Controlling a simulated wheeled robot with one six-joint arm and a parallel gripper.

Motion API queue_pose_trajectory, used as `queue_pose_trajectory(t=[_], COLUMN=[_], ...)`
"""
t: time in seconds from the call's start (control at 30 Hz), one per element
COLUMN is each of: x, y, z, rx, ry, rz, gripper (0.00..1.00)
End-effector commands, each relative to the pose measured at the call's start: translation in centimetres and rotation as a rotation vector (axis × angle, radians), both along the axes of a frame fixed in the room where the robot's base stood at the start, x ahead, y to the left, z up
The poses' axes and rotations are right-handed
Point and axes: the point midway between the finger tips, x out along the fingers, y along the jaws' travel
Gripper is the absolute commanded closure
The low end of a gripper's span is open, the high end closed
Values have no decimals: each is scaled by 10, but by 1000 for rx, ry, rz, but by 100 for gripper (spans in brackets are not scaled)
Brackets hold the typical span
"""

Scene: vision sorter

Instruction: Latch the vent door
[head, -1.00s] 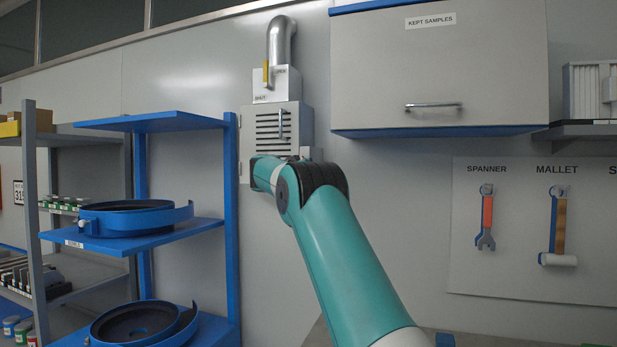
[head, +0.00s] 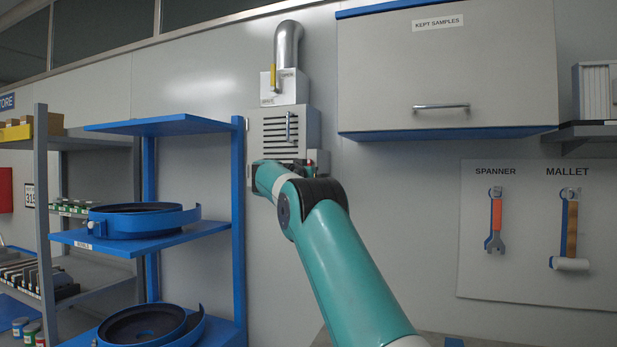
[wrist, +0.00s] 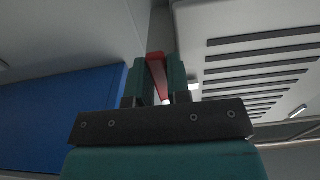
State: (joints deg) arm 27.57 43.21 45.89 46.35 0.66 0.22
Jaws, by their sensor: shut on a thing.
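The vent door (head: 284,131) is a grey slatted panel with a vertical bar handle (head: 289,127), on a grey box on the back wall. It looks about flush, but I cannot tell whether a narrow gap remains. In the wrist view its slats (wrist: 262,62) fill the right side. My gripper (wrist: 157,66) is shut on a red latch lever (wrist: 157,80), with the lever between its two teal fingers beside the door. A bit of red (head: 310,162) shows at the box's lower right in the head view. There my wrist hides the fingers and the door's lower edge.
Above the door is a duct box (head: 284,88) with a yellow lever (head: 273,77) and a pipe (head: 288,44). A blue shelf unit (head: 239,220) stands close on the left. A wall cabinet (head: 445,75) hangs at upper right, a tool board (head: 530,260) below it.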

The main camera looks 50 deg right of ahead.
Motion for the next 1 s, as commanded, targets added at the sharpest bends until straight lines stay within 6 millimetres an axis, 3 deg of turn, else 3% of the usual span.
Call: queue_pose_trajectory(t=[0.17, 0.2, 0.27, 0.3, 0.67, 0.77, 1.0], x=[1, 1, 1, 1, -1, -5, -22], y=[1, 1, 1, 0, 8, 23, 81], z=[0, 0, 0, 0, -1, -3, -5], rx=[1, 1, 1, 1, -1, -1, -1], ry=[-3, -3, -2, -2, -2, -2, -3], rz=[2, 2, 2, 2, 3, 4, 7], gripper=[100, 73, 60, 57, 57, 57, 57])
